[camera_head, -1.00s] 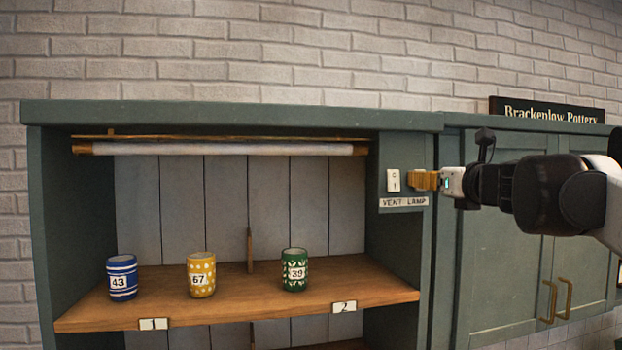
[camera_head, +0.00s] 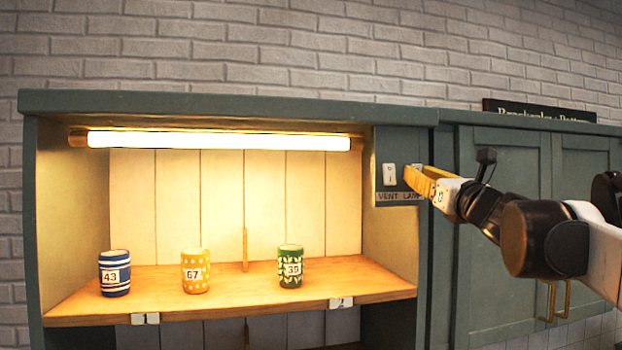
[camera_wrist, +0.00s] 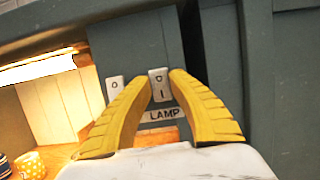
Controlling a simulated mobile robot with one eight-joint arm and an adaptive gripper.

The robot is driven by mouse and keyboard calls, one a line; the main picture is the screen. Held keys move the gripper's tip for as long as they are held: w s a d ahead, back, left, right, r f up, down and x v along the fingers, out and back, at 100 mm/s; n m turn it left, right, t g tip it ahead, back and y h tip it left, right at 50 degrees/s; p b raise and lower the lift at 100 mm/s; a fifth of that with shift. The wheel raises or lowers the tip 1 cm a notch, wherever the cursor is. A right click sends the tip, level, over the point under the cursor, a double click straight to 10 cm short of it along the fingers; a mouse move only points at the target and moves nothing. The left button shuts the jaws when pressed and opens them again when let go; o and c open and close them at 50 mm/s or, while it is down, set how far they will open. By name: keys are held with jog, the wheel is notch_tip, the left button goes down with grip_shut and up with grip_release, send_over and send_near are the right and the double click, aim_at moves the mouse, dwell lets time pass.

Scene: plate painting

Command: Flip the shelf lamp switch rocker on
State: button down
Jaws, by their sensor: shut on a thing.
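The shelf lamp (camera_head: 220,140) is a long tube under the cabinet top and glows bright; its lit end also shows in the wrist view (camera_wrist: 38,68). The white lamp switch rocker (camera_wrist: 158,84) sits above the LAMP label (camera_wrist: 164,114) on the green side panel. My gripper (camera_wrist: 161,76) has yellow fingers, one at each side of this switch, shut on it. In the head view my gripper (camera_head: 409,172) reaches in from the right and largely hides the lamp switch.
A second white switch, the vent switch (camera_head: 390,174), stands just left of my fingers. Blue (camera_head: 115,273), yellow (camera_head: 195,271) and green (camera_head: 291,266) cups stand on the wooden shelf (camera_head: 230,299). Closed cabinet doors (camera_head: 500,210) lie to the right.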

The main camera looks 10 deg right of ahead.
jog(key=c, duration=1.2)
grip_release()
jog(key=shift+w, duration=0.15)
jog(key=v, duration=1.2)
